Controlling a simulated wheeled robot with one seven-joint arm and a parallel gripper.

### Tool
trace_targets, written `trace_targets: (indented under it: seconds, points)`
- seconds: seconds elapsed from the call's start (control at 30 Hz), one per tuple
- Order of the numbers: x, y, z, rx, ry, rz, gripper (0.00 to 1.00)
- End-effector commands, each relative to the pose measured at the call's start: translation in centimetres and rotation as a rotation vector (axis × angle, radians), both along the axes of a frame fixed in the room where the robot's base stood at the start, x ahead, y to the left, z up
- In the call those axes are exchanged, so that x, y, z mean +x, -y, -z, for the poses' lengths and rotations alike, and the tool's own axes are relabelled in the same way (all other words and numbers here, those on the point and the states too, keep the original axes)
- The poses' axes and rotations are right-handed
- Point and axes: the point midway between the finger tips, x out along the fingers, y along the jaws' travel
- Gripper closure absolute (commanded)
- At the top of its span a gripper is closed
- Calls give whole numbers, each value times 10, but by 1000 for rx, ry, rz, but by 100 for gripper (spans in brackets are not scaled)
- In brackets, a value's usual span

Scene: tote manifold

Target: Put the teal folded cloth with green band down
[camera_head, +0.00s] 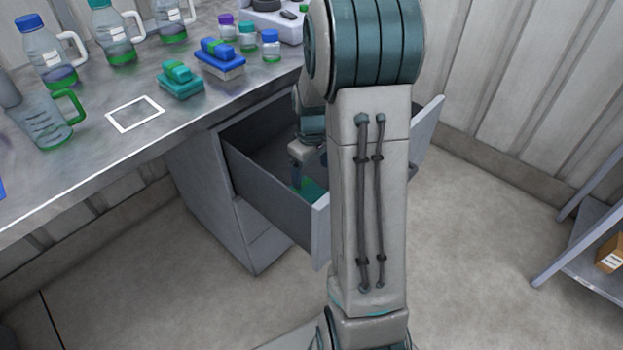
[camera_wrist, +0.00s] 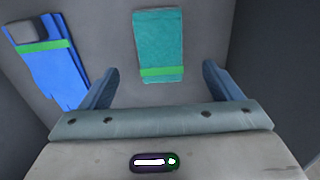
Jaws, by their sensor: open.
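The teal folded cloth with green band (camera_wrist: 159,45) lies flat on the drawer floor in the wrist view. In the head view a teal and green patch of it (camera_head: 312,190) shows inside the open drawer (camera_head: 268,198), partly hidden by my arm. My gripper (camera_wrist: 160,82) is inside the drawer with its two blue fingers apart. The cloth lies beyond and between the fingers, and neither finger is seen touching it.
A blue folded cloth with green band (camera_wrist: 50,65) lies left of my gripper in the drawer, with a grey item (camera_wrist: 28,30) on it. Drawer walls (camera_wrist: 272,60) stand close around. The metal counter (camera_head: 80,185) holds bottles, folded cloths and a white square outline (camera_head: 135,114).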

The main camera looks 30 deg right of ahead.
Motion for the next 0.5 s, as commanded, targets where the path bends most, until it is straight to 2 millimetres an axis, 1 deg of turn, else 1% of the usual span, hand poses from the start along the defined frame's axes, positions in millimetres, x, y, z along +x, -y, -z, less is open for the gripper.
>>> trace_targets:
  seconds: [0.03,0.1,0.2,0.5]
  points:
    - [0,0,-11,-1,1,0,15]
    - [0,0,-19,0,2,0,15]
    - [0,0,-26,0,0,0,15]
    - [0,0,-28,1,-1,0,15]
